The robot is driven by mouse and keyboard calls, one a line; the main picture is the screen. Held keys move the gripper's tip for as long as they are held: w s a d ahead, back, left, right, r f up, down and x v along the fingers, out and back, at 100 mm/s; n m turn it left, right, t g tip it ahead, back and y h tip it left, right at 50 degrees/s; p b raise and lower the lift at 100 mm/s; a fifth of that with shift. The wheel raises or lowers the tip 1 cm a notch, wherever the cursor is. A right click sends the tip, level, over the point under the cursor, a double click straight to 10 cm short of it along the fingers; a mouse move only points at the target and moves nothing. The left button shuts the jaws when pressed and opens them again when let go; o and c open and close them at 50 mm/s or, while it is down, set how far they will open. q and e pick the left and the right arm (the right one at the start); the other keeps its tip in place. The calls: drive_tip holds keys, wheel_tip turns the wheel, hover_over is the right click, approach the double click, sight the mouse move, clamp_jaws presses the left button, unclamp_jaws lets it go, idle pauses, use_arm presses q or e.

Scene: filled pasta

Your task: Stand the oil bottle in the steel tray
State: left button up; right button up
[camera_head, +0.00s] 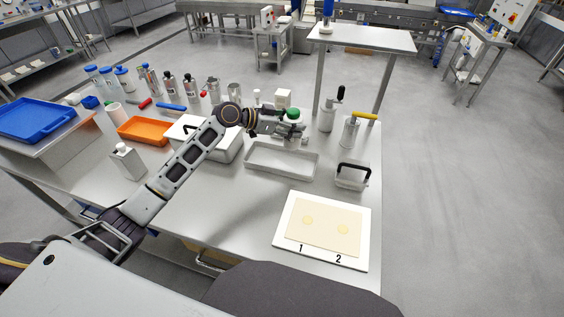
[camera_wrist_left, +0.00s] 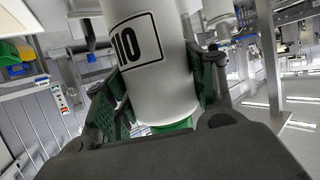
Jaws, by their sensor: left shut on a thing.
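The oil bottle (camera_head: 293,114) is white with a green cap. My left gripper (camera_head: 288,129) is shut on it, with the cap above the fingers in the head view. In the left wrist view the bottle (camera_wrist_left: 155,75) fills the space between the green-padded fingers, and its black lettering appears upside down. The shallow steel tray (camera_head: 281,162) looks empty on the table. The bottle appears upright at the tray's back edge. The gripper hides much of its body, and I cannot tell whether its base touches anything. My right gripper is not in view.
A white board (camera_head: 322,257) marked 1 and 2 holds a dough sheet in front. A black-handled container (camera_head: 352,177) stands right of the tray, and a yellow-handled dispenser (camera_head: 349,133) stands behind that. A white box (camera_head: 222,150) and orange tray (camera_head: 143,131) are left. Several bottles line the back.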

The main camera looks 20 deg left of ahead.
sight(292, 146)
use_arm(q)
wheel_tip(292, 146, down, 5)
drive_tip(key=shift+f, duration=0.55)
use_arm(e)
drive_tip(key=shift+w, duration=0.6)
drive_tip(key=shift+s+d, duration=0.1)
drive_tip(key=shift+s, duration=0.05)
use_arm(q)
drive_tip(key=shift+f, duration=1.9)
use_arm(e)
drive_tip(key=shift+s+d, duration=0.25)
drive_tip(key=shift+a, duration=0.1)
